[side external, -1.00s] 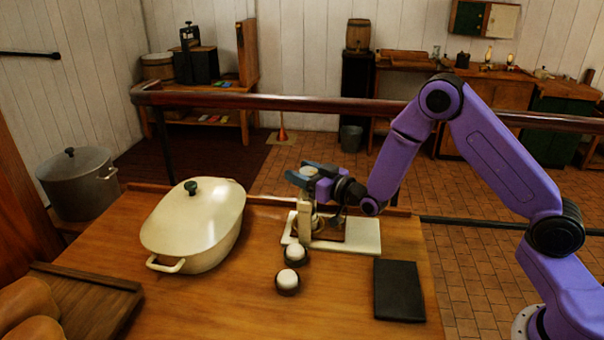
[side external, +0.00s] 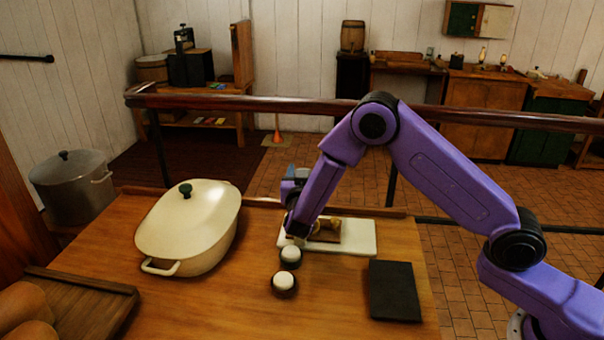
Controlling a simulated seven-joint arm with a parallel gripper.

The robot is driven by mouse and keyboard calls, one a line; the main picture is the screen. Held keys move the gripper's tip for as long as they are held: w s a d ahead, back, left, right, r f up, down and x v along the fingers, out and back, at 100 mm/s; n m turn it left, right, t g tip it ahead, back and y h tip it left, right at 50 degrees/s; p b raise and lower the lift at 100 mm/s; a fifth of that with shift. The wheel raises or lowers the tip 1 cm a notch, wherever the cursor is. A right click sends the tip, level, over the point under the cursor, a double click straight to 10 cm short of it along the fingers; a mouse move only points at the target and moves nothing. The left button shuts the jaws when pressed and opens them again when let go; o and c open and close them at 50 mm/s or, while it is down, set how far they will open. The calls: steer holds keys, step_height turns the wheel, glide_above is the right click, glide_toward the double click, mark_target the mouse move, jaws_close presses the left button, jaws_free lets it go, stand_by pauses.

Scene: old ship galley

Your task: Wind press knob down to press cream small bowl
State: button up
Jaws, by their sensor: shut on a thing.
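The press has a flat cream base (side external: 361,238) near the table's far edge, with a brown block (side external: 327,230) on it. My forearm and wrist cover its upright. My gripper (side external: 291,172) is above the left part of the press, its blue-grey fingers partly showing behind my wrist. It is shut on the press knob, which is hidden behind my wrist. I cannot make out the cream small bowl; that part of the press is covered by my arm.
A cream lidded pot (side external: 190,226) stands left of the press. Two small dark cups with white tops, one nearer the press (side external: 290,255) and one in front (side external: 284,281), stand before it. A black flat slab (side external: 394,290) lies at right. A rail (side external: 300,105) runs behind the table.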

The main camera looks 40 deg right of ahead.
steer(key=m+g+h, duration=0.1)
steer(key=m+g, duration=0.1)
steer(key=m+g+h, duration=0.1)
steer(key=g+h, duration=0.1)
steer(key=m+g+h, duration=0.2)
steer(key=g, duration=0.1)
steer(key=shift+s+d+m, duration=0.15)
steer(key=shift+s+m, duration=0.15)
steer(key=shift+s, duration=0.05)
steer(key=m+g, duration=0.1)
steer(key=g, duration=0.1)
steer(key=m+g+h, duration=0.1)
steer(key=m+g, duration=0.1)
steer(key=g, duration=0.1)
steer(key=m+g, duration=0.2)
steer(key=g, duration=0.1)
steer(key=shift+s+d, duration=0.15)
steer(key=shift+s, duration=0.25)
steer(key=shift+m+g, duration=0.5)
steer(key=shift+g, duration=0.2)
steer(key=o, duration=1)
steer(key=shift+c, duration=0.2)
steer(key=shift+r, duration=0.1)
